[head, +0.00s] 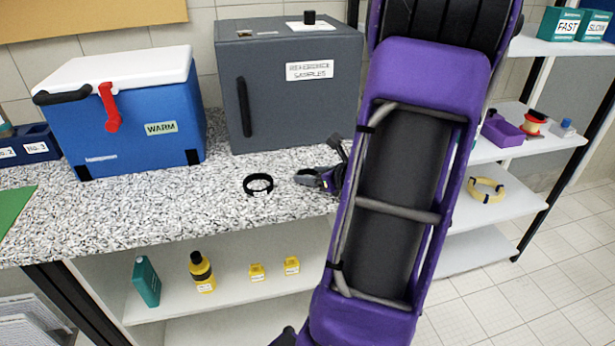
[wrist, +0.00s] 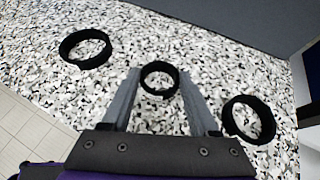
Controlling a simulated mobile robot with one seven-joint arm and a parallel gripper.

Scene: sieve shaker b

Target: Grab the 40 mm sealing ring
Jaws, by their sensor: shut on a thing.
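In the wrist view, my gripper (wrist: 159,75) has its two grey fingers on either side of a small black ring (wrist: 159,94) and is shut on it. The ring lies flat on, or just above, the speckled counter; I cannot tell which. No size marking shows on it, so I cannot read whether it is 40 mm. A second black ring (wrist: 64,50) lies to its left and a third (wrist: 233,127) to its right. In the head view, one black ring (head: 258,193) lies left of my gripper (head: 308,179); the other rings are hidden there.
A grey cabinet (head: 265,90) labelled as reference samples stands behind. A blue cooler (head: 130,125) marked WARM stands at the left on the speckled counter (head: 205,205). Bottles and yellow items are on the shelf below. A white rack (head: 520,150) stands at the right.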

